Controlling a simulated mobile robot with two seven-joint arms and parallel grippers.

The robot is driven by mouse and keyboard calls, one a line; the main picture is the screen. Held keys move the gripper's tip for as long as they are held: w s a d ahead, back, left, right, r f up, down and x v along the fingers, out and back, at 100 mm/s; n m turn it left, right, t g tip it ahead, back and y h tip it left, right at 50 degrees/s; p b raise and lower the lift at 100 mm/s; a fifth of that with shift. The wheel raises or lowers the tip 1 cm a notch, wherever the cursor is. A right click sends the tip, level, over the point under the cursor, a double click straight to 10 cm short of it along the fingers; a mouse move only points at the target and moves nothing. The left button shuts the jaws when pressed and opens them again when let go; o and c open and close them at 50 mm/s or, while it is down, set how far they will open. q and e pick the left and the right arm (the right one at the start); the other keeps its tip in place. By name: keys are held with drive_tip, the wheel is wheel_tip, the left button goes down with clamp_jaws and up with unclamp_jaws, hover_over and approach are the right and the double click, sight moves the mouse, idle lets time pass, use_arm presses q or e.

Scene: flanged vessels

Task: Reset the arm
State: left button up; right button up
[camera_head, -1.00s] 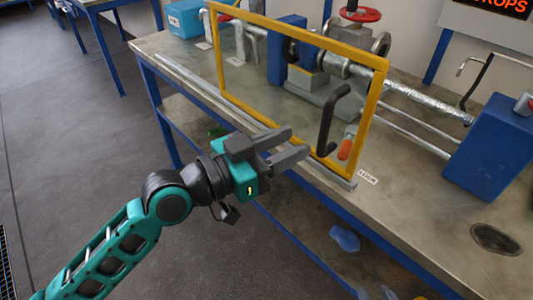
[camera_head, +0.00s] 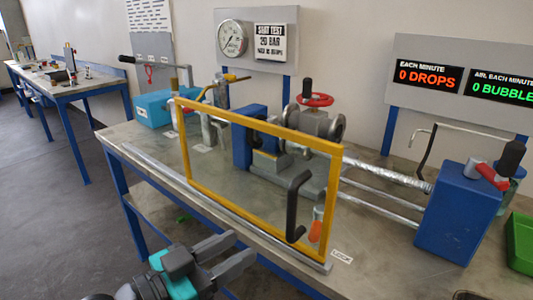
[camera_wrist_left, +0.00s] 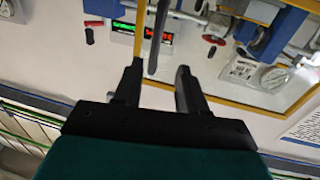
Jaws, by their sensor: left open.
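My left gripper (camera_head: 228,262) is at the bottom of the head view, in front of the bench's front edge. Its two grey fingers are apart and nothing is between them. In the left wrist view the fingers (camera_wrist_left: 157,92) are also spread, with the black door handle (camera_wrist_left: 158,40) and the yellow frame beyond them. In the head view the yellow-framed clear guard (camera_head: 255,240) stands upright on the bench with its black handle (camera_head: 293,208), apart from the gripper. The rest of my left arm is mostly out of view. My right gripper is not in view.
The bench (camera_head: 110,135) holds a flanged valve with a red handwheel (camera_head: 315,99) behind the guard. A blue block (camera_head: 455,215) stands at the right, near a green tray (camera_head: 519,243). A gauge (camera_head: 231,39) and drop displays (camera_head: 430,75) are on the wall. Open floor lies left.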

use_arm(q)
drive_tip(key=s+a+f+n+y, duration=0.2)
drive_tip(key=s+a+f+y, duration=0.1)
drive_tip(key=f, duration=0.6)
drive_tip(key=s+a+f+n+g+y, duration=0.1)
drive_tip(key=s+a+f+n+y, duration=0.1)
drive_tip(key=f, duration=0.7)
drive_tip(key=s+a+f+n+y, duration=0.2)
drive_tip(key=s+a+f+y, duration=0.2)
drive_tip(key=f, duration=0.6)
drive_tip(key=shift+a+g+y, duration=0.4)
drive_tip(key=shift+y, duration=0.4)
